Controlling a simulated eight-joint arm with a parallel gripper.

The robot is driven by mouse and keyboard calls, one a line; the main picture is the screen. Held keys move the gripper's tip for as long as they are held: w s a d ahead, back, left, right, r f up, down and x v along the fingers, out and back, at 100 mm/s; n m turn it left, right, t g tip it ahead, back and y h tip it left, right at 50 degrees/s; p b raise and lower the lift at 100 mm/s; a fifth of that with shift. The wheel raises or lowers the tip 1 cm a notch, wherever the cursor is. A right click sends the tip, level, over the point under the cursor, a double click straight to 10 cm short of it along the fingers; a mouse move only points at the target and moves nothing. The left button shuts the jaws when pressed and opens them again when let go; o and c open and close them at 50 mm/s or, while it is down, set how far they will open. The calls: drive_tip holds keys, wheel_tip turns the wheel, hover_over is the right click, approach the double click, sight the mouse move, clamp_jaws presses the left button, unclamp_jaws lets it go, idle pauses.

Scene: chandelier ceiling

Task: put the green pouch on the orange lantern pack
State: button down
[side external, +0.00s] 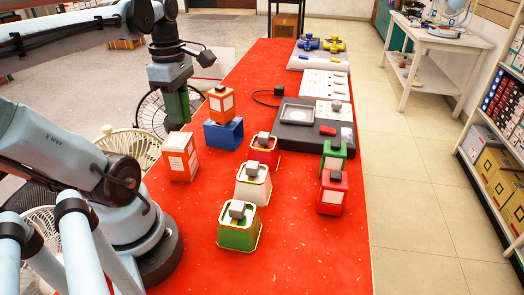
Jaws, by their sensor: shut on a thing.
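My gripper (172,84) is at the left edge of the red table, pointing down and shut on the green pouch (178,106). The pouch hangs upright, its top hidden by the gripper. An orange pack with a white front and a dark knob on top, which looks like the orange lantern pack (221,103), sits on a blue block (223,134) to the right of the pouch. An orange box with a white label (180,160) stands nearer the camera, below the pouch in the picture. The pouch appears apart from both orange things.
Red-white (265,150), cream (253,183) and green-white (239,228) tubs stand mid-table. A green pack (333,158) and red pack (333,193) stand at right. A dark tray (300,138) lies behind. The near right of the red table (310,260) is clear.

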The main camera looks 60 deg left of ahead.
sight(177, 139)
drive_tip(key=a+f, duration=0.1)
drive_tip(key=s+a+f, duration=0.1)
drive_tip(key=a, duration=0.1)
drive_tip(key=shift+s+a+f, duration=0.1)
drive_tip(key=shift+a, duration=0.1)
drive_tip(key=shift+f, duration=2)
drive_tip(key=shift+f, duration=0.1)
drive_tip(key=c, duration=0.9)
unclamp_jaws()
wheel_tip(177, 139, up, 12)
drive_tip(key=w+d+f+m+t, duration=0.2)
drive_tip(key=d+m, duration=0.4)
drive_tip(key=m, duration=0.3)
drive_tip(key=w+d+f+m+t, duration=0.2)
drive_tip(key=w+d+f+m, duration=0.2)
drive_tip(key=m, duration=0.5)
drive_tip(key=w+d+f+m+t, duration=0.3)
drive_tip(key=w+d+m, duration=0.4)
drive_tip(key=d+m, duration=0.1)
drive_tip(key=shift+w+d+f+m, duration=0.25)
drive_tip(key=shift+f+m, duration=0.15)
drive_tip(key=shift+m, duration=0.1)
